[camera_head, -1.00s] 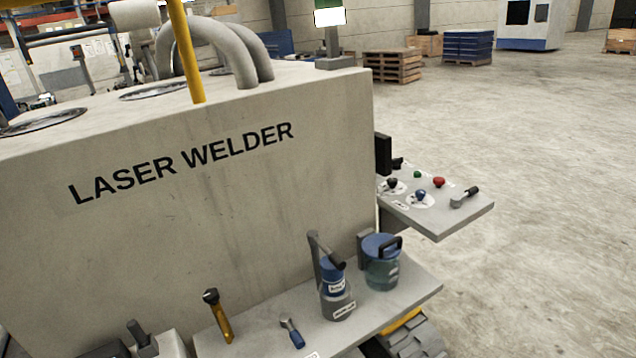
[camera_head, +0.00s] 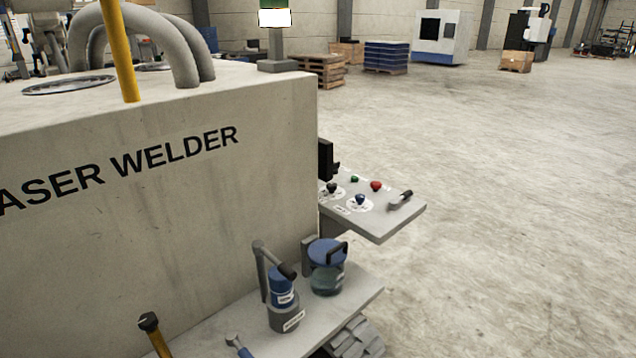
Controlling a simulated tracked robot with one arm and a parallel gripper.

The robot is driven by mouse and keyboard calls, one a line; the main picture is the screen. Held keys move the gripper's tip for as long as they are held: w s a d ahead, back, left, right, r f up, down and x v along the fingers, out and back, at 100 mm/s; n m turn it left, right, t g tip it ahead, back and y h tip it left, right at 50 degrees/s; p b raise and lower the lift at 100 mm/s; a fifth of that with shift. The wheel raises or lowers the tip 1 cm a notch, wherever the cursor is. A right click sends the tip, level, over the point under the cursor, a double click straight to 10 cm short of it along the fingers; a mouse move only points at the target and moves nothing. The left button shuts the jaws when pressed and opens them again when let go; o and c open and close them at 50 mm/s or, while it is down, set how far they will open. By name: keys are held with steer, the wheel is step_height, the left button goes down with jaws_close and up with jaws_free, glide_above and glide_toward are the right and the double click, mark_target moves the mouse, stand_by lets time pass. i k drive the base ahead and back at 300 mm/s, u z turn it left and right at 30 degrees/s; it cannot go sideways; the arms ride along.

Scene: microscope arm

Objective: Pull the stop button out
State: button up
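A red mushroom-shaped button (camera_head: 376,185), likely the stop button, sits on the grey control panel (camera_head: 385,228) that juts out from the right side of the laser welder (camera_head: 150,210). A small green button (camera_head: 354,179), a black knob (camera_head: 332,187), a blue knob (camera_head: 360,199) and a lever with a dark grip (camera_head: 400,200) share the panel. The red button is too small here to tell whether it is pressed in or out. My gripper is not in view.
A lower grey shelf (camera_head: 350,297) holds a blue pump-like device (camera_head: 283,295) and a blue-lidded container (camera_head: 327,265). A yellow-handled hammer (camera_head: 153,335) stands at the lower left. Open concrete floor (camera_head: 510,190) lies right of the panel; pallets (camera_head: 386,57) stand far behind.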

mark_target(376, 185)
steer(key=u, duration=0.05)
steer(key=i, duration=1)
steer(key=z, duration=0.1)
